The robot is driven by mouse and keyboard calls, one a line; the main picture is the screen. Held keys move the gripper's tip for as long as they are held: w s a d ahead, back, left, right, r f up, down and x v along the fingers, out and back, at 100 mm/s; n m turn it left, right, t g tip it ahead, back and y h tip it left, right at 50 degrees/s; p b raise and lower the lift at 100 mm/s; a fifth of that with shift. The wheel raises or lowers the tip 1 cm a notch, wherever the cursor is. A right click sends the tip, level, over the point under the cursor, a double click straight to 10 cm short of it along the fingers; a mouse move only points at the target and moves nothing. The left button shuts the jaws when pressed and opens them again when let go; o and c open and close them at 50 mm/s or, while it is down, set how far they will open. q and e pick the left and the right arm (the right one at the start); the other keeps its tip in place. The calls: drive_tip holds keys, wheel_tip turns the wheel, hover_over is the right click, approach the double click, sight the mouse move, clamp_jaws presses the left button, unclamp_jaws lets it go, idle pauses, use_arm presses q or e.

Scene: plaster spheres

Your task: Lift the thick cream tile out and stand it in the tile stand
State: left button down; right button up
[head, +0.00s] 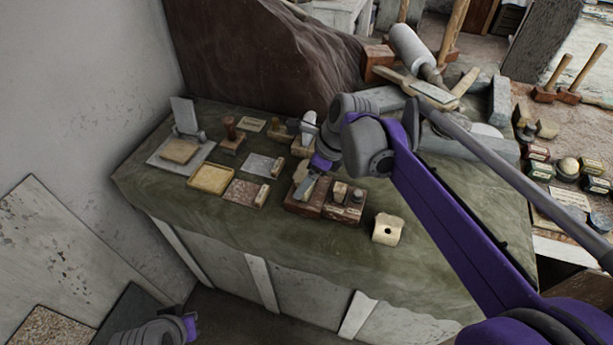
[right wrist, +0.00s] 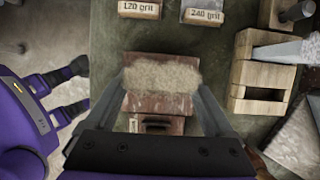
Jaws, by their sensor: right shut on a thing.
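My right gripper (right wrist: 160,82) is shut on the thick cream tile (right wrist: 160,76), a rough-faced slab between its two grey fingers. The tile is over a reddish-brown wooden box (right wrist: 157,103) with a dark slot; I cannot tell whether its lower edge is still inside. In the head view the right gripper (head: 308,187) is at this box (head: 303,209), mostly covering the tile. My left gripper (right wrist: 80,88) is open and empty at the left of the right wrist view. I cannot tell for sure which thing is the tile stand.
Blocks marked 120 grit (right wrist: 139,9) and 240 grit (right wrist: 203,13) lie beyond the tile. A pale wooden frame (right wrist: 243,88) stands close on the right. A second brown box (head: 345,212) and a cream block with a hole (head: 387,230) are near the table's front.

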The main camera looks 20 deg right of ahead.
drive_tip(key=c, duration=0.9)
drive_tip(key=shift+r, duration=0.1)
drive_tip(key=shift+r, duration=0.15)
drive_tip(key=shift+r+p, duration=1.75)
drive_tip(key=shift+r, duration=0.75)
